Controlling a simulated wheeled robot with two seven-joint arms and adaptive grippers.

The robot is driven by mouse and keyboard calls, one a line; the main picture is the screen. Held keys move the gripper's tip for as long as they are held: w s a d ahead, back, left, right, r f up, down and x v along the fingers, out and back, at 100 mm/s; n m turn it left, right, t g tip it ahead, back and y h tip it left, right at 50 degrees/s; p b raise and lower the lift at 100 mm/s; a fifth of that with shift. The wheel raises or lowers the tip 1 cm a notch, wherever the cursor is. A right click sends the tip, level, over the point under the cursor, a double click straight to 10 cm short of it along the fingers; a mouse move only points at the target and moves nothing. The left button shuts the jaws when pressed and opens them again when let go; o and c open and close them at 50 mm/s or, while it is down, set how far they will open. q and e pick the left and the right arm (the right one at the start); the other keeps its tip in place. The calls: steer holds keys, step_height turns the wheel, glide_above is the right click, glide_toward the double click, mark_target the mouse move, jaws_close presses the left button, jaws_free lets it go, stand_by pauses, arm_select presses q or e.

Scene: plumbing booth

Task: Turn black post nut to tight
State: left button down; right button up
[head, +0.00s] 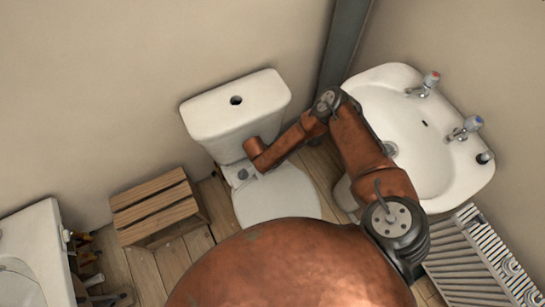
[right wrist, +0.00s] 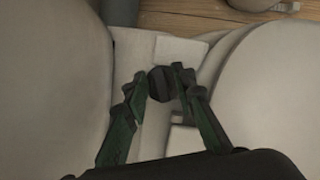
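The black post nut (right wrist: 160,84) shows in the right wrist view as a small dark round part against a pale fitting. My right gripper (right wrist: 160,80) has its green and black fingers spread, one on each side of the nut. Narrow gaps seem to remain, and I cannot be sure whether either fingertip touches it. In the head view my right arm reaches over the white toilet (head: 280,196), and the right gripper and the nut are hidden. My left gripper is not in view.
The cistern (head: 236,112) stands against the wall. A washbasin (head: 420,150) with two taps and a radiator (head: 470,262) are at the right. A slatted wooden crate (head: 155,205) is left of the toilet. A white bath (head: 35,250) is at the far left, with small coloured items beside it.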

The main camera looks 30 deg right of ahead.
jaws_close()
steer(key=shift+r+m+g+p, duration=0.15)
steer(key=shift+m+g+p, duration=0.25)
steer(key=shift+m+p, duration=0.55)
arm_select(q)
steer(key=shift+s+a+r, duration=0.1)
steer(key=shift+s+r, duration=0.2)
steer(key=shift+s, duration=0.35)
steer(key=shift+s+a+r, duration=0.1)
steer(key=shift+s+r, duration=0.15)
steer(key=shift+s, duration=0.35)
arm_select(e)
steer(key=shift+m+g, duration=0.5)
steer(key=shift+m, duration=0.95)
steer(key=shift+o, duration=2.2)
jaws_free()
